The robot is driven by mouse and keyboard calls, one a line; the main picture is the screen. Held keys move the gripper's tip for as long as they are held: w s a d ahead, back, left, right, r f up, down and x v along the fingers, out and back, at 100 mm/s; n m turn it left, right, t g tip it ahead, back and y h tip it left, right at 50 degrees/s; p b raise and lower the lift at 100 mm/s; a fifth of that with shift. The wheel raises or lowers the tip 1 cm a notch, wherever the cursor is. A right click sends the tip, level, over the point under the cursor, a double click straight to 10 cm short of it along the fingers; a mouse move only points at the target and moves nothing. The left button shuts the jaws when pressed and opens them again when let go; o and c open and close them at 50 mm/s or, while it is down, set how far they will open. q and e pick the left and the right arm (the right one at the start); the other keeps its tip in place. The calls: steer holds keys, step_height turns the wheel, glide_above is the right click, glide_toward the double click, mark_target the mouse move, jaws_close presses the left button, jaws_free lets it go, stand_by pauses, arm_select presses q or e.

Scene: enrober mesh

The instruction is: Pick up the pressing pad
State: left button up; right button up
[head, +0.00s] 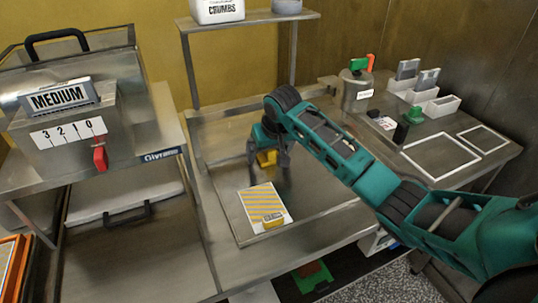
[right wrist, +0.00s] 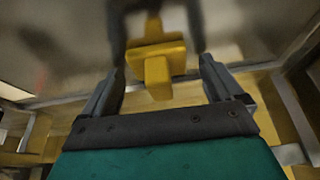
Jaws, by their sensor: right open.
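A yellow block with a raised grip (head: 266,158), which looks like the pressing pad, sits on the steel worktop near the back. It also shows in the right wrist view (right wrist: 157,58), with its grip toward the camera. My right gripper (head: 268,163) points down over it, fingers apart. In the right wrist view the open fingers (right wrist: 162,72) stand on either side of the grip, with gaps at both sides. I cannot tell how far down the fingers reach beside it. My left gripper is not in view.
A machine marked MEDIUM (head: 62,120) stands left. A steel pot (head: 356,92) and white bins (head: 440,106) stand at the back right. A shelf (head: 250,18) rises behind.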

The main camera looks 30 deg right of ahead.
steer(key=shift+c, duration=0.2)
steer(key=c, duration=1.1)
steer(key=shift+r, duration=0.15)
step_height(320, 180, up, 20)
steer(key=shift+f, duration=0.1)
